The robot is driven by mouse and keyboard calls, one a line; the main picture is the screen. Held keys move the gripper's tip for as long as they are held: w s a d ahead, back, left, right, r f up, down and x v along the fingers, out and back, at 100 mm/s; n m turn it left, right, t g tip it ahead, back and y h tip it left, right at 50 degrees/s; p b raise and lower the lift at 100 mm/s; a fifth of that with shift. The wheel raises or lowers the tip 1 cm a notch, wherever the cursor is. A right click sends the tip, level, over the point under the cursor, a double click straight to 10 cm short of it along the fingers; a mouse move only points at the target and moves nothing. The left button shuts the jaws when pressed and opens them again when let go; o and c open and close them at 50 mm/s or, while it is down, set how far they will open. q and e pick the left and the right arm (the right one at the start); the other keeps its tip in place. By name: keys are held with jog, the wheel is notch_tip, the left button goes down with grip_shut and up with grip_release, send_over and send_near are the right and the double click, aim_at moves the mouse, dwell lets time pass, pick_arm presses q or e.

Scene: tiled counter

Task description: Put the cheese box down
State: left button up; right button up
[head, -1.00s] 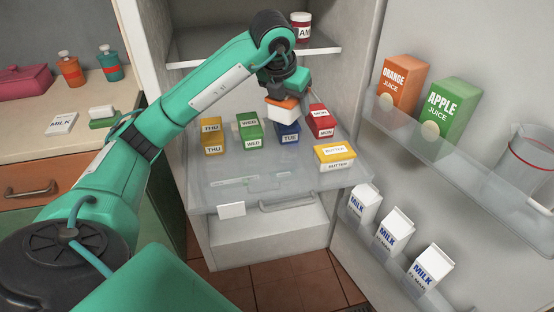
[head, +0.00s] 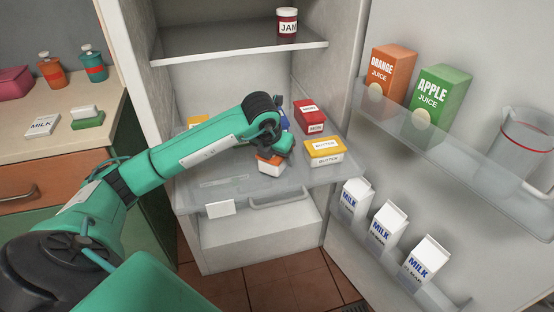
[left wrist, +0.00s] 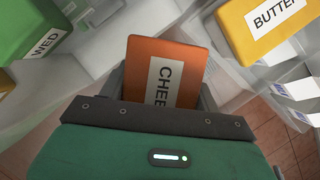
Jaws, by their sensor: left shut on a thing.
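The cheese box (head: 271,163) has an orange lid and a white lower part. It is at the front of the glass fridge shelf (head: 230,184), left of the yellow butter box (head: 324,152). My left gripper (head: 272,150) is shut on it. In the left wrist view, the orange lid of the cheese box (left wrist: 170,70) shows a label reading "CHEE" between the fingers of my left gripper (left wrist: 163,88). I cannot tell whether the box touches the shelf. My right gripper is not in view.
A red box (head: 309,116) stands behind the butter. The green WED box (left wrist: 35,28) is at the left wrist view's upper left. Milk cartons (head: 386,228) and juice cartons (head: 440,100) line the open door at the right. A jam jar (head: 287,25) stands on the upper shelf.

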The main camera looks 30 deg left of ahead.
pick_arm(q)
jog(key=shift+f, duration=0.55)
jog(key=shift+f, duration=0.1)
jog(key=o, duration=1.2)
